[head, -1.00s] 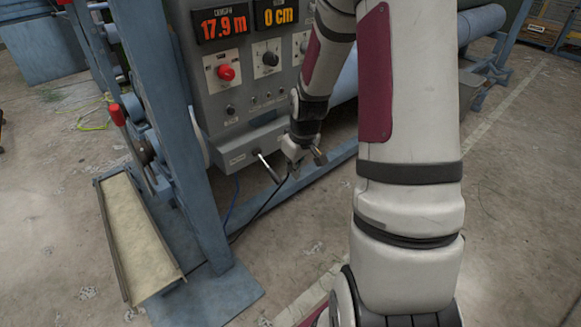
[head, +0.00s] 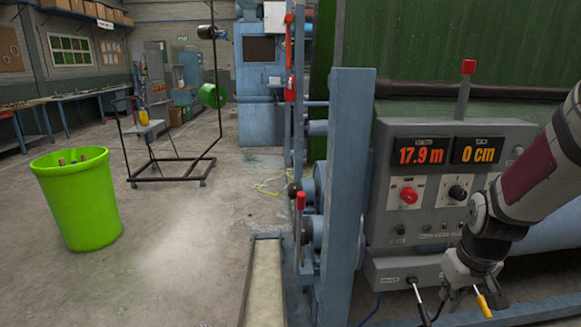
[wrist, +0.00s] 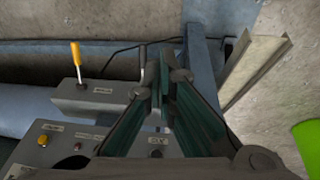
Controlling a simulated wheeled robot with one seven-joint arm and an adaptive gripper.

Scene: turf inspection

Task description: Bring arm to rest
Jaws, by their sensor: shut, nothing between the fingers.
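My arm reaches in from the right edge of the head view, in front of the grey control console (head: 455,215). My gripper (head: 462,290) hangs low by the console's lower ledge. In the wrist view my gripper (wrist: 166,78) points at the ledge and floor, its fingers together with nothing held. A yellow-handled lever (head: 486,303) stands beside it on the ledge; it also shows in the wrist view (wrist: 76,54). Whether the fingers touch anything is not clear.
A blue frame post (head: 345,190) stands left of the console. A long pale tray (head: 264,280) lies on the floor by it. A green bin (head: 78,205) and a black wheeled stand (head: 172,165) are farther left. Open floor lies between.

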